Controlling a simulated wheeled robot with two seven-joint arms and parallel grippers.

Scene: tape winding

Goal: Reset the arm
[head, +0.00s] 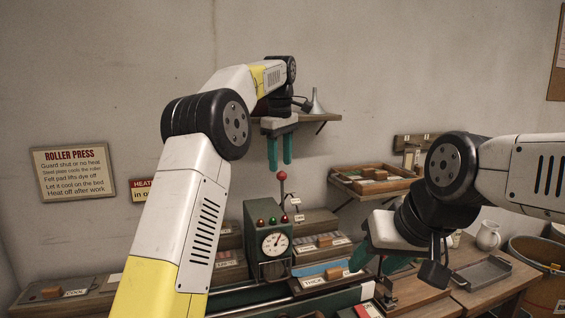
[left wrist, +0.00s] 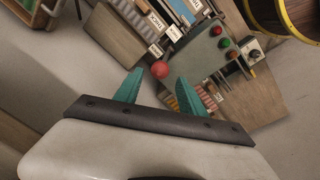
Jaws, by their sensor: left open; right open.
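My left gripper (head: 280,152) is open and empty, its two teal fingers pointing down above the red-knobbed lever in the head view. In the left wrist view its fingers (left wrist: 158,95) stand apart with nothing between them. The red knob (head: 281,176) also shows just beyond the fingers in the left wrist view (left wrist: 160,69). My right gripper (head: 378,262) is open, low at the right over the bench, its fingers partly hidden by its own body. I cannot see any object in it.
A green control box (head: 266,238) with a dial and coloured lights stands mid-bench. Labelled blocks and trays surround it. A wall shelf with a wooden tray (head: 372,188) is at right. A grey metal tray (head: 482,273), a white jug (head: 488,236) and a barrel (head: 540,268) are further right.

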